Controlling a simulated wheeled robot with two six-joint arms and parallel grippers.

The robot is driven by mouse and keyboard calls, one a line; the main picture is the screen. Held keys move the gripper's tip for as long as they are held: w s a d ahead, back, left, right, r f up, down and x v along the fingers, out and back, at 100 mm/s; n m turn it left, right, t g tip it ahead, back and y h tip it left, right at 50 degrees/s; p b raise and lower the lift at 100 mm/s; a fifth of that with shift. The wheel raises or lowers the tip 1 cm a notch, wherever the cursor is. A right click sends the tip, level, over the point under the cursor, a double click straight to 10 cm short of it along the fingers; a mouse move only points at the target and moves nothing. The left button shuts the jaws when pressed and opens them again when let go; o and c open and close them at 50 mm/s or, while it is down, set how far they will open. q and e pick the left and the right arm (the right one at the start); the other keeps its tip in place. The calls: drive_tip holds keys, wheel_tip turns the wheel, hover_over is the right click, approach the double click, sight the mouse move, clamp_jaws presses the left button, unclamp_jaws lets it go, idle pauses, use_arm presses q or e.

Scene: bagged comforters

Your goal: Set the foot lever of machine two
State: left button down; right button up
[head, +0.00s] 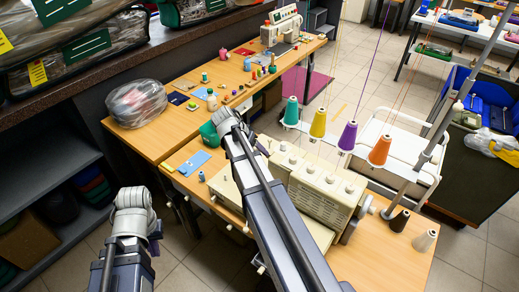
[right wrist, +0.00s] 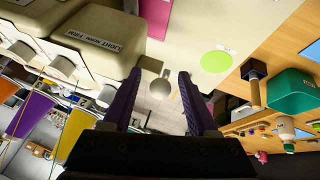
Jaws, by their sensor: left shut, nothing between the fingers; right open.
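A cream sewing machine with dials (head: 328,192) stands at the front table's right; I cannot read which number it bears. Its labelled housing (right wrist: 95,35) fills the upper left of the right wrist view. There, my right gripper (right wrist: 155,100) is open, with dark purple fingers apart. A small round metal knob on a thin stem (right wrist: 160,88) shows between or beyond the fingertips; I cannot tell if it is the foot lever or how far away it is. In the head view my right arm hides its gripper. My left gripper (head: 155,238) is shut and empty, low beside the table's left edge.
Cones of thread (head: 318,123) stand on the machine's rack. A bagged bundle (head: 135,103) sits on the table's left edge. Another sewing machine (head: 283,27) stands at the back.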

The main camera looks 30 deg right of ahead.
use_arm(q)
wheel_tip(320, 180, up, 5)
drive_tip(key=p, duration=0.3)
drive_tip(key=shift+f+p, duration=0.15)
drive_tip(key=shift+p, duration=0.2)
use_arm(e)
drive_tip(key=v, duration=0.5)
drive_tip(key=shift+a+r, duration=0.1)
drive_tip(key=shift+r, duration=0.1)
use_arm(q)
wheel_tip(320, 180, down, 5)
drive_tip(key=b, duration=0.4)
drive_tip(key=shift+b, duration=0.35)
use_arm(e)
drive_tip(key=s+a+f+n+y, duration=0.1)
drive_tip(key=s+a+f+n, duration=0.1)
drive_tip(key=s+a+n, duration=0.3)
drive_tip(key=s+a+f+n+y, duration=0.2)
drive_tip(key=s+a+n, duration=0.3)
drive_tip(key=a, duration=0.9)
drive_tip(key=s+a+f+n+y, duration=0.2)
drive_tip(key=s+a+n, duration=0.3)
drive_tip(key=a, duration=0.4)
drive_tip(key=shift+s+a+f+n, duration=0.2)
drive_tip(key=shift+s+f+n, duration=0.1)
drive_tip(key=shift+s+f, duration=0.6)
